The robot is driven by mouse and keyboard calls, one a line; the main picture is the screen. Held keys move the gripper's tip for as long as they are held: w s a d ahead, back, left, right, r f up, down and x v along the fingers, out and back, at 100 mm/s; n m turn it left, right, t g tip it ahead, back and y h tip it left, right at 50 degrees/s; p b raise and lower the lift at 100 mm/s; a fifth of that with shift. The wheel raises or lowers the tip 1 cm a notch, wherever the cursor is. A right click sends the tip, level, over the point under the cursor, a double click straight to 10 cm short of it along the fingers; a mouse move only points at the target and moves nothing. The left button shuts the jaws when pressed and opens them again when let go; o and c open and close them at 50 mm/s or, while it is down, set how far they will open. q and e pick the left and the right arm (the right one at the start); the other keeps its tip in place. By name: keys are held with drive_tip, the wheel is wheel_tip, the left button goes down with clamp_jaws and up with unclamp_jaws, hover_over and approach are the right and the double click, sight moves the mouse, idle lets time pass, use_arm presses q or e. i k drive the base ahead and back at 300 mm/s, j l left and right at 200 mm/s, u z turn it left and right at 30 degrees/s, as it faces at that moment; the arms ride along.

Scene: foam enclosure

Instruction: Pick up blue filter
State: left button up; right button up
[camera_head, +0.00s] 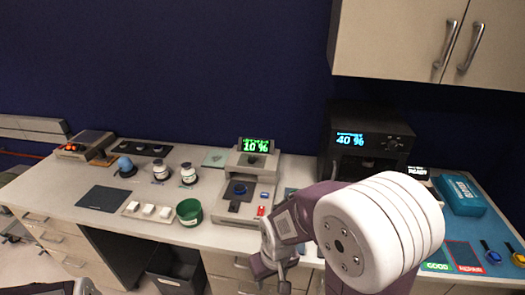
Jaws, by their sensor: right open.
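A small blue round piece (490,252) lies at the far right of the counter beside the red-edged card; a yellow one (517,259) lies to its right. Another dark blue round piece (239,189) sits in the grey machine with the "10 %" display. I cannot tell for sure which is the blue filter. My right gripper (271,276) is open and empty, pointing down in front of the counter edge, below the grey machine. It is apart from all these pieces. My left gripper does not show.
My right arm hides part of the counter at centre right. A black machine (366,138) reads "40 %". A blue case (461,195) lies at right. A green cup (189,211), white blocks (148,210) and jars (188,175) stand left. Wall cabinets (415,40) hang above right.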

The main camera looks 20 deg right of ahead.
sight(238, 189)
drive_tip(key=i+j+z, duration=0.35)
drive_tip(key=i+j, duration=0.25)
drive_tip(key=i+j+z, duration=0.2)
drive_tip(key=j, duration=0.25)
drive_tip(key=i+j+z, duration=0.2)
drive_tip(key=i+j, duration=0.15)
drive_tip(key=i+j+z, duration=0.15)
drive_tip(key=j, duration=0.45)
drive_tip(key=i+l, duration=0.05)
